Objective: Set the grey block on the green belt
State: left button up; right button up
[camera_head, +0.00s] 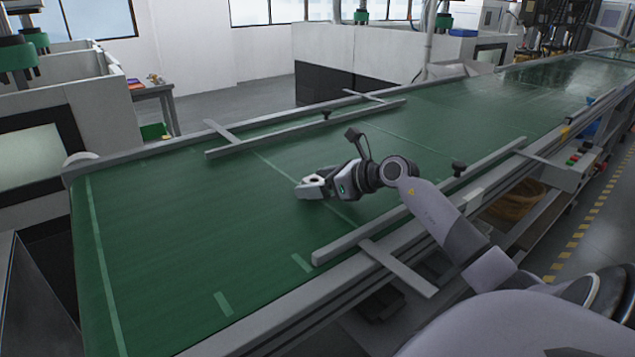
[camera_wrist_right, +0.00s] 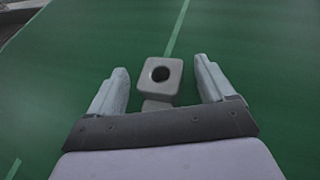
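The grey block (camera_wrist_right: 160,94) is a light grey piece with rounded corners and a round dark hole in its top. In the wrist view it stands between the two fingers of my right gripper (camera_wrist_right: 160,82), with a gap showing on each side. The fingers are apart and do not appear to touch it. In the head view my right gripper (camera_head: 312,187) is low over the green belt (camera_head: 180,235), with the block (camera_head: 316,180) at its fingers. The block appears to rest on the belt; its underside is hidden. My left gripper is not in view.
A grey guide rail (camera_head: 300,130) runs along the far side of the belt, and another rail (camera_head: 400,215) along the near side, under my right arm. White machine housings stand behind the belt. The left part of the belt is clear.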

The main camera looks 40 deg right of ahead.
jog(key=shift+r, duration=0.2)
jog(key=shift+s+d, duration=0.1)
jog(key=shift+s, duration=0.15)
jog(key=b+v, duration=0.1)
jog(key=v, duration=1)
jog(key=shift+s+r, duration=0.1)
jog(key=shift+s, duration=0.1)
dwell(0.3)
